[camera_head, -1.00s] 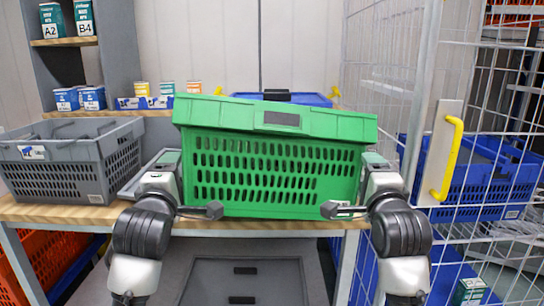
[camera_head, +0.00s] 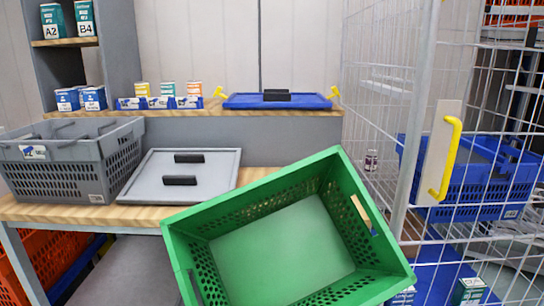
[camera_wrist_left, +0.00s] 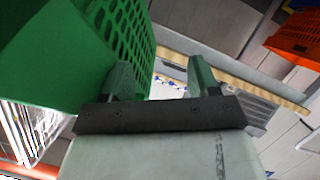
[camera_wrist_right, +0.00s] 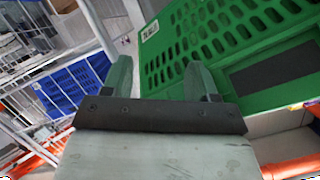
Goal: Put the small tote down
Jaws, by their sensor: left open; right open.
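The green tote (camera_head: 281,252) is in front of the table in the head view, tilted and turned, its open top facing me and its visible inside empty. Its lower edge is cut off, and I cannot tell what supports it. My left gripper (camera_wrist_left: 160,75) is open, with the tote's slotted wall (camera_wrist_left: 135,35) beside and behind its left finger. My right gripper (camera_wrist_right: 160,75) is open, with the tote's wall (camera_wrist_right: 225,35) close behind its right finger. Nothing shows clamped between either pair of fingers; contact with the tote is unclear. Neither gripper shows in the head view.
A wooden-edged table (camera_head: 100,213) holds a grey tote (camera_head: 75,165) and a grey lid (camera_head: 190,165). A blue lid (camera_head: 277,101) lies on the shelf behind. A wire cage door with a yellow handle (camera_head: 446,158) stands at right, with a blue tote (camera_head: 475,175) behind it.

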